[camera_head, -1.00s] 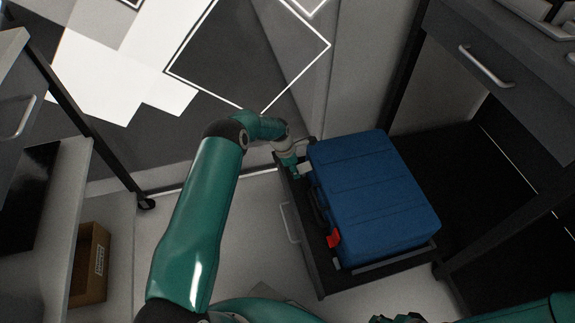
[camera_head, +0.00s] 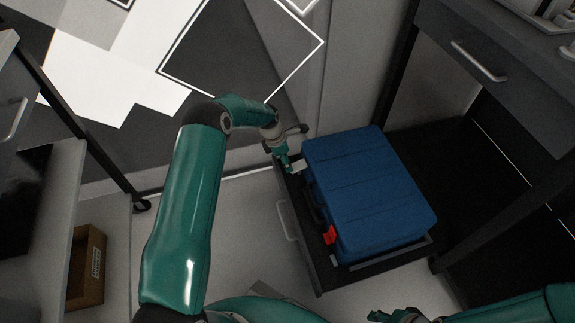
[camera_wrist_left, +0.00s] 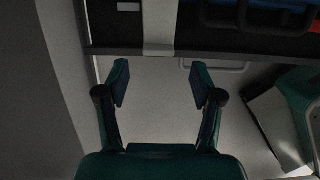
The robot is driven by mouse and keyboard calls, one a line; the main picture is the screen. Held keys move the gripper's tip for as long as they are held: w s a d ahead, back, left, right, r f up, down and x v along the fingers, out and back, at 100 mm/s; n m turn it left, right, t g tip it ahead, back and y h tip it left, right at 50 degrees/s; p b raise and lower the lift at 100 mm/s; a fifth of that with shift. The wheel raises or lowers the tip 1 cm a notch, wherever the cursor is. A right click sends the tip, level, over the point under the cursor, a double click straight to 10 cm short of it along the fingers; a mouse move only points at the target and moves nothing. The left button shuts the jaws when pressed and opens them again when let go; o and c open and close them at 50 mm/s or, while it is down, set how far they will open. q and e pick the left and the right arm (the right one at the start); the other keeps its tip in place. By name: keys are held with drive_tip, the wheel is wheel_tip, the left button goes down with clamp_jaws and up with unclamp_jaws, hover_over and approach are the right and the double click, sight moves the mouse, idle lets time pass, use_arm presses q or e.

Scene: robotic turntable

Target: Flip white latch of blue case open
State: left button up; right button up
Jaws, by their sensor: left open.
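The blue case (camera_head: 372,195) lies in an open black drawer. Its white latch (camera_head: 298,166) sticks out from the left side near the far corner, and shows as a pale vertical strip in the left wrist view (camera_wrist_left: 160,27). A red latch (camera_head: 329,235) is on the same side, nearer to me. My left gripper (camera_head: 288,164) is beside the white latch at the far left corner of the drawer. In the left wrist view its fingers (camera_wrist_left: 160,83) are apart and empty, with the white strip ahead of the gap. My right gripper (camera_head: 395,316) is cut off at the bottom edge.
The drawer (camera_head: 294,212) has a handle (camera_head: 286,221) on its front. A grey cabinet drawer (camera_head: 500,60) overhangs at the upper right. A cardboard box (camera_head: 86,268) sits on a low shelf at the left. The floor left of the drawer is clear.

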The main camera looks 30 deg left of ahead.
sight(297, 165)
use_arm(q)
drive_tip(key=v, duration=0.6)
drive_tip(key=shift+s, duration=0.1)
drive_tip(key=x, duration=1.1)
drive_tip(key=shift+f, duration=0.25)
